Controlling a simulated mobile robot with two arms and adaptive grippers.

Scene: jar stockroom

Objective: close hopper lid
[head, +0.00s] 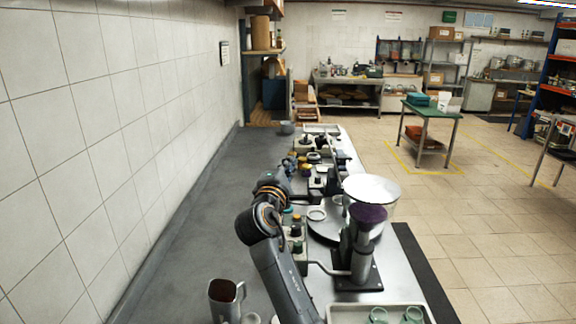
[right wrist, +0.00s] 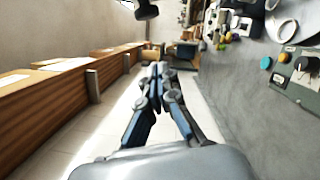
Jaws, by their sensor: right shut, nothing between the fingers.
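A wide pale round top (head: 371,188) shows in the head view at the right side of the bench, above a clear body. It looks like the hopper, but I cannot tell its lid from its rim. In front of it a grey column with a purple round top (head: 368,213) stands on a black base (head: 358,277). My right arm reaches up from the bottom of the head view, left of these, and its gripper is mostly hidden there. In the right wrist view my right gripper (right wrist: 160,70) is shut and empty, apart from the hopper. My left gripper is out of view.
A control box with knobs (head: 296,238) stands beside my right arm. Several small jars crowd the bench farther back. The bench's left strip is clear.

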